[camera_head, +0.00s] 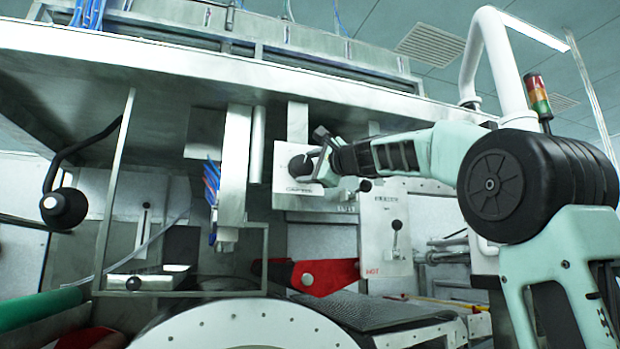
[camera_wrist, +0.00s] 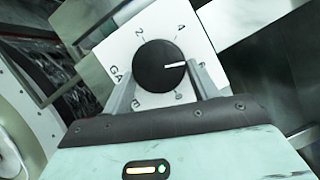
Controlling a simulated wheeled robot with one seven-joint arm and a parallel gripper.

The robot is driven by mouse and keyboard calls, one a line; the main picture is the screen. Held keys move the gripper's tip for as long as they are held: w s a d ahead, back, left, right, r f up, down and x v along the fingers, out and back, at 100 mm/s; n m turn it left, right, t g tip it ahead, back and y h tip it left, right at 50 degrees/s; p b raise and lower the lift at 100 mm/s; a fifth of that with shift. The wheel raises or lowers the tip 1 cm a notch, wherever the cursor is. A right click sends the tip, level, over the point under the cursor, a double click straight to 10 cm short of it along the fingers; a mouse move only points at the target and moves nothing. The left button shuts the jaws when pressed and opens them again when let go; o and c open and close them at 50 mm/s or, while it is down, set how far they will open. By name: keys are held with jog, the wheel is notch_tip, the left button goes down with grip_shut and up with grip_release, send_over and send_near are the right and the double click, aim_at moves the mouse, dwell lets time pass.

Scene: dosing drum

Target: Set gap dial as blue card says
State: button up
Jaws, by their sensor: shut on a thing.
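The gap dial (camera_wrist: 158,67) is a black round knob on a white plate (camera_wrist: 118,55) with "GAP" lettering, part of it hidden, and printed numbers. Its white pointer line points right in the wrist view, past the 4 and toward my right finger; a number there may be hidden. My gripper (camera_wrist: 163,75) is shut on the knob, one finger on each side. In the head view, the dial (camera_head: 300,166) sits at my gripper (camera_head: 318,160). Blue strips (camera_head: 211,182) hang on the metal column, seen almost edge-on; whether they are the blue card I cannot tell, and no writing is readable.
A metal column (camera_head: 233,170) stands left of the dial. Below are a red lever arm (camera_head: 325,276), a large white drum rim (camera_head: 250,325) and a panel with a small lever (camera_head: 396,238). A black ball-ended handle (camera_head: 65,208) hangs at left.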

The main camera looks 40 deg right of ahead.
jog(key=m+b, duration=0.1)
jog(key=m, duration=0.1)
jog(key=f+m+t+b, duration=0.1)
jog(key=m+b, duration=0.1)
jog(key=shift+a+h, duration=0.1)
jog(key=shift+h, duration=0.3)
jog(key=m+h+b, duration=0.1)
jog(key=m, duration=0.1)
jog(key=m+t+h+b, duration=0.1)
jog(key=m, duration=0.3)
jog(key=shift+w+a+f+t+h+b, duration=0.2)
jog(key=shift+a+t+h+b, duration=0.1)
jog(key=shift+h+b, duration=0.1)
jog(key=shift+a+r+m+h+b, duration=0.1)
jog(key=shift+m+h+b, duration=0.65)
jog(key=shift+m, duration=1.35)
jog(key=shift+a+m+h+b, duration=0.1)
jog(key=shift+m+h+b, duration=0.1)
jog(key=shift+m+h, duration=0.75)
jog(key=shift+a+m+h+b, duration=0.15)
jog(key=shift+m+h, duration=0.25)
jog(key=shift+m, duration=0.95)
jog(key=o, duration=0.9)
jog(key=shift+o, duration=0.2)
jog(key=b+v, duration=0.6)
jog(key=v, duration=1.1)
jog(key=shift+s+r+b, duration=0.2)
jog(key=shift+s+b, duration=0.05)
jog(key=shift+b, duration=0.1)
jog(key=shift+a, duration=0.1)
